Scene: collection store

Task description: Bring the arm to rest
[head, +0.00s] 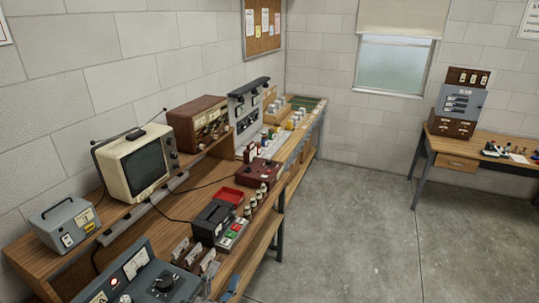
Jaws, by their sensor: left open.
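A small part of what looks like my left gripper (229,287) shows at the bottom edge of the head view, beside the front edge of the wooden bench (262,232). Its fingers are mostly cut off by the frame, and I see nothing held in it. A grey instrument panel with a black dial (163,284) lies just to its left on the bench. My right gripper is not in view.
The bench along the left wall carries a cream television (137,163), a grey meter box (66,226), a black device (213,220), a red tray (231,195) and several small bottles. Open concrete floor (360,235) lies to the right, before another table (455,160).

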